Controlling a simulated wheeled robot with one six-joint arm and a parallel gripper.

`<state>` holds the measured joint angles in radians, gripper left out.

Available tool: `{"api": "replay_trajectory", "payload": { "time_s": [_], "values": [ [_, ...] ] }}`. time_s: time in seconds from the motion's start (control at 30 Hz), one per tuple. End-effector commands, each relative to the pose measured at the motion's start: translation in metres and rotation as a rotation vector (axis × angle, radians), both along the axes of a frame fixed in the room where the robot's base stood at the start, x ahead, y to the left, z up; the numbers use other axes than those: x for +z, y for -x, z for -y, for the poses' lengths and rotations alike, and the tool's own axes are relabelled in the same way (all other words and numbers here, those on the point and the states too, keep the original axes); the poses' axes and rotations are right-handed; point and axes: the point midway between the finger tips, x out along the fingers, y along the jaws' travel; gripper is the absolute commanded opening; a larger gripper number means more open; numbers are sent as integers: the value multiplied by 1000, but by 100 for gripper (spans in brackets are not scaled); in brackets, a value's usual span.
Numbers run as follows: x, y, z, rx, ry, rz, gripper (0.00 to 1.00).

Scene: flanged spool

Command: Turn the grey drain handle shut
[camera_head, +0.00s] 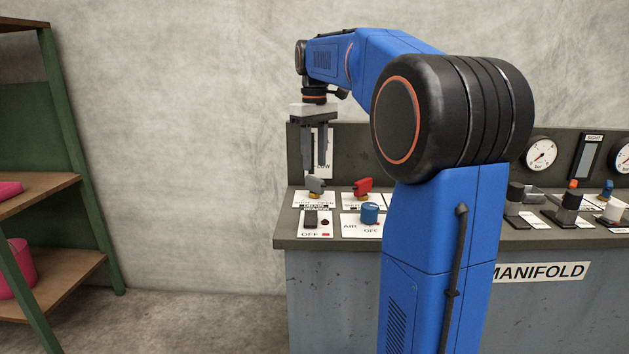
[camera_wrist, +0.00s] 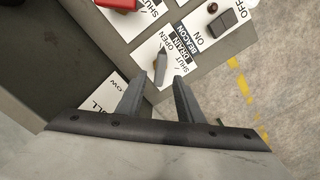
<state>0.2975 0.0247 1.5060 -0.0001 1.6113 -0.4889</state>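The grey drain handle (camera_head: 316,185) sits on a white plate at the left end of the panel. In the wrist view the handle (camera_wrist: 160,68) stands on its plate beside the printed words OPEN and SHUT. Its upper end there lies near OPEN; I cannot tell which end is the pointer. My gripper (camera_head: 314,167) points down just above the handle. In the wrist view its two fingers (camera_wrist: 159,79) are apart, with the handle in line with the gap between them. No contact with the handle is visible.
A red handle (camera_head: 363,187) stands close to the right. A black switch (camera_head: 311,217) and a blue AIR knob (camera_head: 370,212) are in front. The panel's back wall (camera_head: 352,140) rises behind. A shelf (camera_head: 60,185) stands at far left, with clear floor between.

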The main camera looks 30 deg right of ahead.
Motion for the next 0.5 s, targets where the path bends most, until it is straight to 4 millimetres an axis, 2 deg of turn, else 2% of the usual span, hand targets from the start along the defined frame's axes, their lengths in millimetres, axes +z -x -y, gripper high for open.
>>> {"api": "replay_trajectory", "payload": {
  "time_s": [0.23, 0.5],
  "values": [
    [-41, 1, 0, 0, -1, -1, 34],
    [-65, 0, 0, 0, 0, 0, 34]
  ]
}}
